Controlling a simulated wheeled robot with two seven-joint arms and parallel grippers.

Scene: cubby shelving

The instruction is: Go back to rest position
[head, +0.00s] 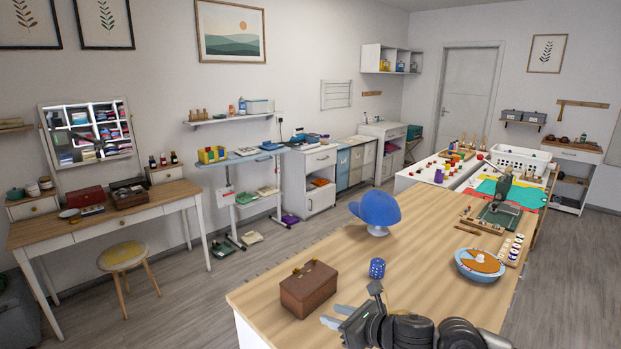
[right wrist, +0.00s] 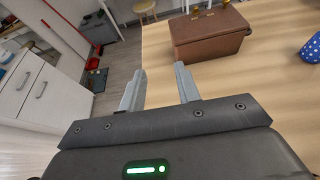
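My right gripper (head: 337,315) is at the front edge of the wooden table (head: 428,237), low in the head view. In the right wrist view its two grey fingers (right wrist: 160,70) stand apart with nothing between them, so it is open and empty. A brown leather-look box (head: 308,288) with a closed lid sits on the table just beyond and left of the gripper. The box also shows in the right wrist view (right wrist: 211,40), ahead of the fingers and apart from them. My left gripper is not in view.
On the table stand a blue cap (head: 376,209) on a white stand, a blue dotted cup (head: 377,268) and a blue-rimmed bowl (head: 480,264). A white basket (head: 520,160) is farther back.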

